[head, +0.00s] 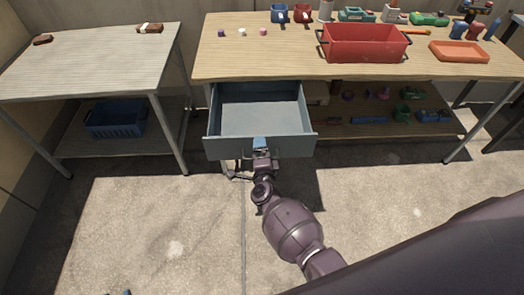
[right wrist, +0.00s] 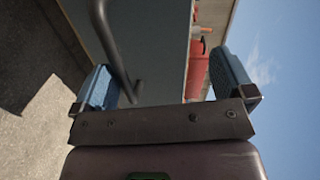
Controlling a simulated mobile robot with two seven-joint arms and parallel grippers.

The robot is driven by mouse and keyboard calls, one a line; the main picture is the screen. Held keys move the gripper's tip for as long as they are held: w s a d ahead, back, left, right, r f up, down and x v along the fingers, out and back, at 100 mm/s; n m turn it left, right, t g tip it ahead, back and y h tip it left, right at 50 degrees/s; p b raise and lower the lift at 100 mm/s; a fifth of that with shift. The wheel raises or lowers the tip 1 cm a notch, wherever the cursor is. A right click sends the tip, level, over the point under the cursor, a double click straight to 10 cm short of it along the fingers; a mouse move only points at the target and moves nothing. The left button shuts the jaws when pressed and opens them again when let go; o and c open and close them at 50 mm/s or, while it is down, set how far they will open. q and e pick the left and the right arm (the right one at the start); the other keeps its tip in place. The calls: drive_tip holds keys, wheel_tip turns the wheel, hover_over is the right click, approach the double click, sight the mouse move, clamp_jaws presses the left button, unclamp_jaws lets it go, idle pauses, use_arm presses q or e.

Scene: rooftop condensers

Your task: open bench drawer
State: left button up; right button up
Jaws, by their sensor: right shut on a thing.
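The bench drawer (head: 290,147) is grey-blue and stands pulled out from under the left end of the wooden workbench (head: 260,62). Its inside looks empty. My right gripper (head: 260,145) is at the middle of the drawer front, shut on the drawer's dark bar handle, which is mostly hidden there. In the right wrist view the handle (right wrist: 112,45) runs down between the blue fingers, close to the left one, with the drawer front (right wrist: 150,50) behind it. A small blue tip at the bottom edge of the head view seems to be my left gripper (head: 121,292); its jaws cannot be made out.
A red bin (head: 362,45), an orange tray (head: 458,52) and several small items stand on the workbench. Its lower shelf (head: 350,130) holds more items. A grey table (head: 90,65) stands at the left with a blue crate (head: 115,120) below. The concrete floor before the drawer is clear.

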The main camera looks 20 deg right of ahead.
drive_tip(key=shift+w+a+r, duration=0.15)
drive_tip(key=shift+r, duration=0.35)
drive_tip(key=shift+w+a+r, duration=0.1)
drive_tip(key=shift+w+r, duration=0.05)
drive_tip(key=shift+r, duration=0.35)
drive_tip(key=shift+s+a+r, duration=0.1)
drive_tip(key=shift+s, duration=0.3)
drive_tip(key=shift+s+a, duration=0.1)
drive_tip(key=shift+s, duration=0.65)
drive_tip(key=c, duration=0.8)
drive_tip(key=s+a+f, duration=0.1)
drive_tip(key=s, duration=0.2)
drive_tip(key=s+f, duration=0.1)
drive_tip(key=s, duration=0.3)
drive_tip(key=s+a+f, duration=0.1)
drive_tip(key=s, duration=0.2)
drive_tip(key=shift+s+a+f, duration=0.35)
drive_tip(key=shift+s, duration=0.05)
drive_tip(key=shift+c, duration=0.2)
